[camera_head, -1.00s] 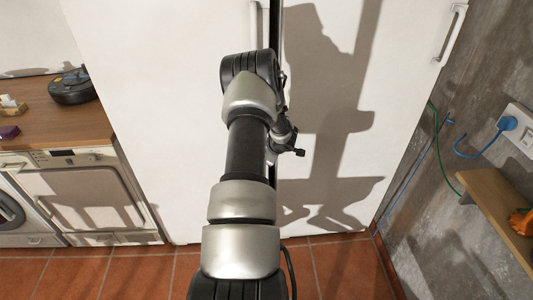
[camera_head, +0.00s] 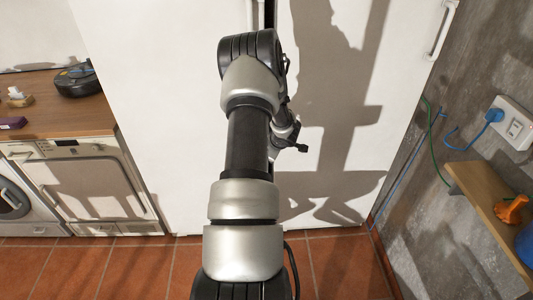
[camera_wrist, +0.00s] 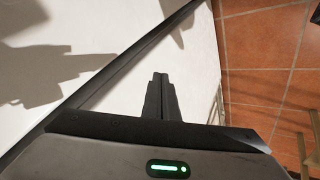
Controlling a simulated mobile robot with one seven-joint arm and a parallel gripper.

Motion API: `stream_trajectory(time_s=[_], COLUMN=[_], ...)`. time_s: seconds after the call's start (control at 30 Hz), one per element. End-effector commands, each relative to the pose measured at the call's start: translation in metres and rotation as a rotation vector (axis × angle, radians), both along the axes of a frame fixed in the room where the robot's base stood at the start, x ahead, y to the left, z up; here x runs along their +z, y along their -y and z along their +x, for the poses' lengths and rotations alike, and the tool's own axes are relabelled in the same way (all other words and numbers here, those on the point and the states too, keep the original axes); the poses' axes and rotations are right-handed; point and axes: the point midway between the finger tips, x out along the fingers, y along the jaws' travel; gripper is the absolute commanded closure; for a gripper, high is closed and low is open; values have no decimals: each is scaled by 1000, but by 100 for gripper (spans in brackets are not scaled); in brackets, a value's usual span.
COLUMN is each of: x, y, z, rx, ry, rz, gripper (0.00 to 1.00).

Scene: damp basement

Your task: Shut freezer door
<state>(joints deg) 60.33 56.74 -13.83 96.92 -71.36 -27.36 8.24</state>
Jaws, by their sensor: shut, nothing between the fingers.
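Two tall white door panels, left (camera_head: 170,110) and right (camera_head: 345,90), fill the middle of the head view, with a dark vertical seam (camera_head: 270,14) between them. I cannot tell which is the freezer door or how far either stands open. A white handle (camera_head: 441,32) is on the right panel's far right edge; another (camera_head: 249,15) is near the seam. My gripper (camera_wrist: 160,82) is shut and empty in the wrist view, in front of a white panel (camera_wrist: 90,25) crossed by a dark diagonal edge (camera_wrist: 125,60). I cannot tell whether it touches. My arm hides it in the head view.
A wooden counter (camera_head: 60,117) over white appliances (camera_head: 85,185) stands at left. A grey wall with a socket (camera_head: 514,128), cables and a wooden shelf (camera_head: 490,215) closes the right side. Red tiled floor (camera_head: 135,265) lies in front of the panels.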

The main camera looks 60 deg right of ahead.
Motion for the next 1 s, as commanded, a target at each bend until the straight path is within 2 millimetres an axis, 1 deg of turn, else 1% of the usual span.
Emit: stream_trajectory(time_s=[0.03, 0.1, 0.3, 0.5, 1.0], x=[12, 23, 44, 50, 49], y=[-4, -6, -12, -14, -14], z=[-6, -14, -30, -35, -35], rx=[2, 1, 2, 2, 3], ry=[1, 1, 1, 0, 0], rz=[2, 2, 3, 4, 3], gripper=[100, 100, 100, 100, 100])
